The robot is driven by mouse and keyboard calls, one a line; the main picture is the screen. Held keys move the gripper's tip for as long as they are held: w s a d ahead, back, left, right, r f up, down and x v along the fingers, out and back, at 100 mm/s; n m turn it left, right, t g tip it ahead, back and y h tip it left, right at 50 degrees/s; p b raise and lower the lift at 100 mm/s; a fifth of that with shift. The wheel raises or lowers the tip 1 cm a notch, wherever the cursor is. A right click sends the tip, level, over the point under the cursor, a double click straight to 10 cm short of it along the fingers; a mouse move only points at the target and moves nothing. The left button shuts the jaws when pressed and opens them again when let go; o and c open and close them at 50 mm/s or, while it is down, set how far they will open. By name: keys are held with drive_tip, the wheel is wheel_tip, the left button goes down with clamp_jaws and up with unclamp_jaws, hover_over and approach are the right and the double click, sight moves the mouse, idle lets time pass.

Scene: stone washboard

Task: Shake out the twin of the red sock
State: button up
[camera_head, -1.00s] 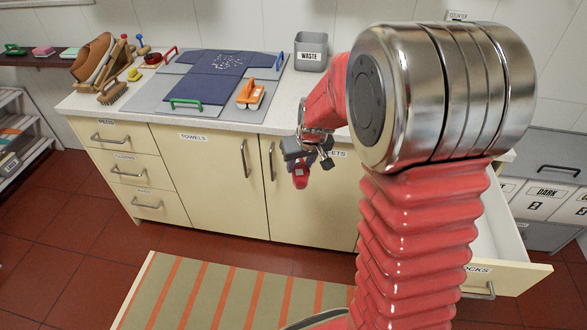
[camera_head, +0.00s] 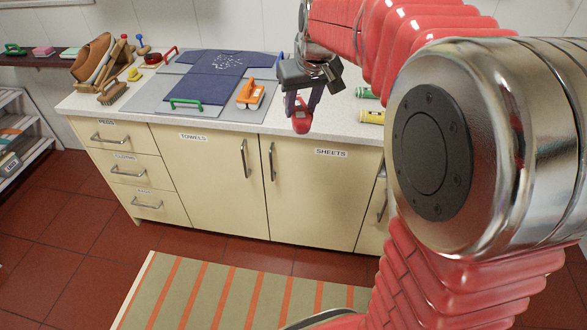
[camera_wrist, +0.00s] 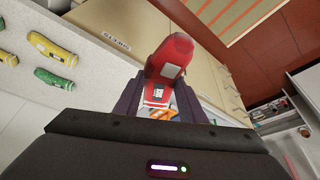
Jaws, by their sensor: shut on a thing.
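My gripper (camera_head: 302,108) is shut on a red sock (camera_head: 301,122), a small rounded bundle with a pale patch. The sock hangs below the fingers, in front of the counter's front edge. In the wrist view the red sock (camera_wrist: 172,52) sticks out between my gripper's fingers (camera_wrist: 160,92), with a white label with dark marks near the fingers. I see no second red sock. A green roll (camera_head: 367,93) and a yellow roll (camera_head: 371,117) lie on the counter to the right; the wrist view also shows a yellow roll (camera_wrist: 51,45) and a green roll (camera_wrist: 55,79).
A dark blue cloth (camera_head: 208,85) with white specks lies on a grey board (camera_head: 150,95), with coloured handles around it. An orange tool (camera_head: 250,94) and a brush (camera_head: 112,94) lie nearby. Cabinets (camera_head: 220,190) front the counter. A striped mat (camera_head: 220,290) lies on the floor.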

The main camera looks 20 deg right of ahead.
wheel_tip(320, 180, down, 20)
idle(0.6)
